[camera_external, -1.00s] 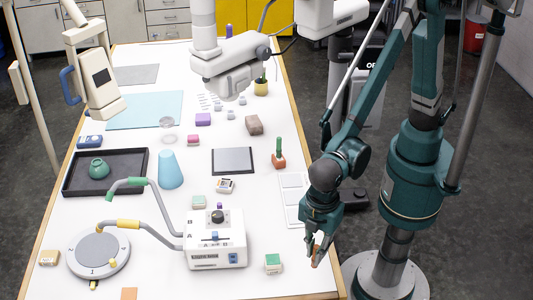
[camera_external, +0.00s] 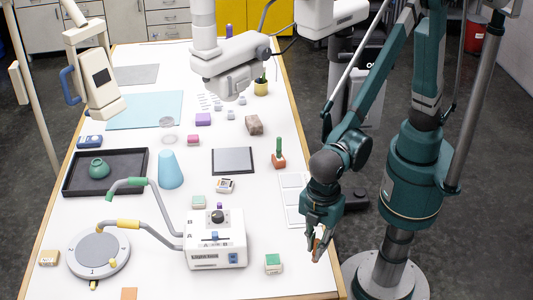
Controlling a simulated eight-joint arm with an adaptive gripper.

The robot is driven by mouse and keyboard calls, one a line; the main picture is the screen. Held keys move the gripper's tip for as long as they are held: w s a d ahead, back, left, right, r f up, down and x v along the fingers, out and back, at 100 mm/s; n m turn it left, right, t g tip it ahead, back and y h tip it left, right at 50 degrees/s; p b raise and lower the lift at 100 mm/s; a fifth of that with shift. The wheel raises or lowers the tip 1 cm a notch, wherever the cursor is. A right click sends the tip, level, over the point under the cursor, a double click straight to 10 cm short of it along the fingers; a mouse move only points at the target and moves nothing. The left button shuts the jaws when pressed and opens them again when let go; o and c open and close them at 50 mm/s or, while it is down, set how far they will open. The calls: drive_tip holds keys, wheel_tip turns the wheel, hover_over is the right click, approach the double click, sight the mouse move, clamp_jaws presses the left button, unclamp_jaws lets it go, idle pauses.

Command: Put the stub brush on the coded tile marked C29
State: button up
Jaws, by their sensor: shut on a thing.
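My gripper (camera_external: 318,250) is at the front right of the white table, near its right edge. It is shut on a small orange-brown and white thing (camera_external: 319,240), mostly hidden by the fingers; I cannot tell whether this is the stub brush. A green-handled thing with a red-orange base (camera_external: 278,155) stands upright farther back; I cannot tell for sure what it is. A white sheet with outlined squares (camera_external: 291,181) lies left of my gripper, partly behind it. No C29 mark is legible on any tile.
A white control box (camera_external: 215,245) with bent tubes stands left of my gripper. A green-topped block (camera_external: 273,263) sits between them. A blue cone (camera_external: 170,170), a black tray (camera_external: 130,185) and a dark panel (camera_external: 232,160) lie farther left. The table's wooden edge (camera_external: 325,205) runs close by.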

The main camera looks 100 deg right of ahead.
drive_tip(key=shift+d, duration=0.15)
drive_tip(key=w+d+f, duration=0.1)
drive_tip(key=w+d, duration=0.3)
drive_tip(key=d, duration=0.8)
drive_tip(key=w+d+f, duration=0.1)
drive_tip(key=w+d, duration=0.4)
drive_tip(key=d, duration=0.6)
drive_tip(key=s+d+f+m+b, duration=0.1)
drive_tip(key=d, duration=2.1)
drive_tip(key=shift+d+f, duration=0.4)
drive_tip(key=shift+w, duration=0.1)
drive_tip(key=w+p, duration=0.1)
drive_tip(key=w, duration=1.5)
drive_tip(key=shift+w, duration=0.4)
drive_tip(key=shift+w, duration=0.1)
